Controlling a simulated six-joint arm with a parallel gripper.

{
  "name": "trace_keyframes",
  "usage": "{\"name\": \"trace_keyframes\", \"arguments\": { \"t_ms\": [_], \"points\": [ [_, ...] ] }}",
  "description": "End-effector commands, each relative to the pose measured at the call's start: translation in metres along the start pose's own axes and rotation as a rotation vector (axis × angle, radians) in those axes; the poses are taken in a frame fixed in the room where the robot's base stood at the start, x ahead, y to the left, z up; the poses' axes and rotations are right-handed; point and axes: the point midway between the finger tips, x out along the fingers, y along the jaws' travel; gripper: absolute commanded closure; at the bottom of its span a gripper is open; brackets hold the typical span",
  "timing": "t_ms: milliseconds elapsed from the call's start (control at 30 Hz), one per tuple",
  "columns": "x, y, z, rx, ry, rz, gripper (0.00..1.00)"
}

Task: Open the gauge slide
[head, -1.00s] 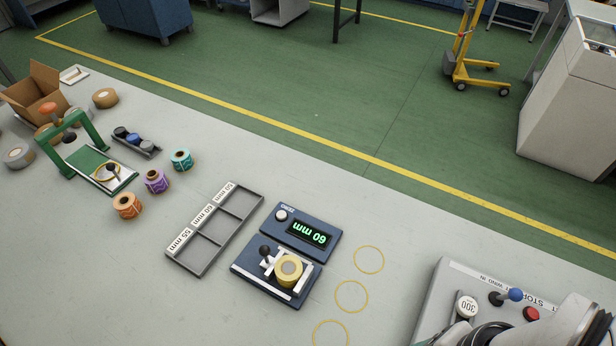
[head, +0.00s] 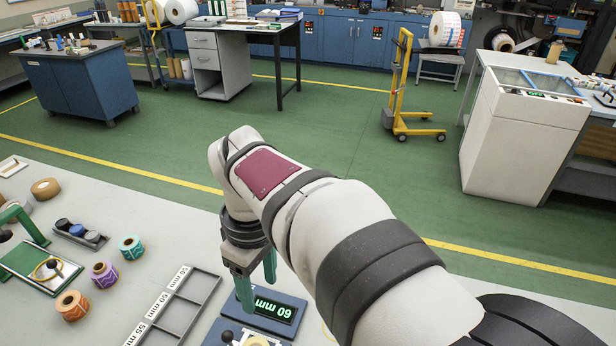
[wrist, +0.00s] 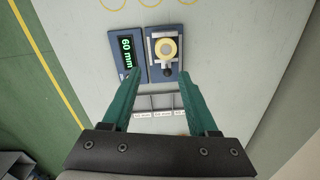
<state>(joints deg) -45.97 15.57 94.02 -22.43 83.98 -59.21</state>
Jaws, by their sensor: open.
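The gauge is a dark blue unit with a lit display reading 60 mm (head: 272,309); the display also shows in the wrist view (wrist: 127,53). Beside it, the gauge slide (wrist: 152,49) is a pale metal fixture on a blue plate, with a black knob (wrist: 168,71). A yellow roll (wrist: 166,48) sits in the fixture against the pale bars. My gripper (head: 257,292) has green fingers spread apart with nothing between them. It hangs above the gauge; in the wrist view the knob lies between the fingertips' lines, beyond them. The head view cuts off the slide's lower part.
A grey labelled tray (head: 207,308) lies left of the gauge. Orange (head: 72,306), purple and teal rolls stand further left, near a green-framed fixture (head: 20,250). Yellow rings (wrist: 153,3) lie on the table past the gauge. My arm hides the table's right side.

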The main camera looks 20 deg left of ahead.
Motion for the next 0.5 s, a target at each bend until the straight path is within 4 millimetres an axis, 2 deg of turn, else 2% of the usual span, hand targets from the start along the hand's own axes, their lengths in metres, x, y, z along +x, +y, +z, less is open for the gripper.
{"name": "trace_keyframes", "arguments": {
  "t_ms": [33, 100, 133, 200, 267, 367, 500],
  "points": [
    [0.009, -0.012, -0.033, -0.163, -0.010, 0.007, 0.41],
    [0.018, -0.026, -0.064, -0.336, -0.016, 0.018, 0.41],
    [0.020, -0.030, -0.071, -0.382, -0.018, 0.021, 0.41],
    [0.026, -0.034, -0.080, -0.435, -0.020, 0.025, 0.41],
    [0.035, -0.034, -0.080, -0.441, -0.021, 0.024, 0.41],
    [0.060, -0.033, -0.078, -0.437, -0.023, 0.022, 0.41],
    [0.104, -0.032, -0.077, -0.434, -0.022, 0.022, 0.41]
  ]
}}
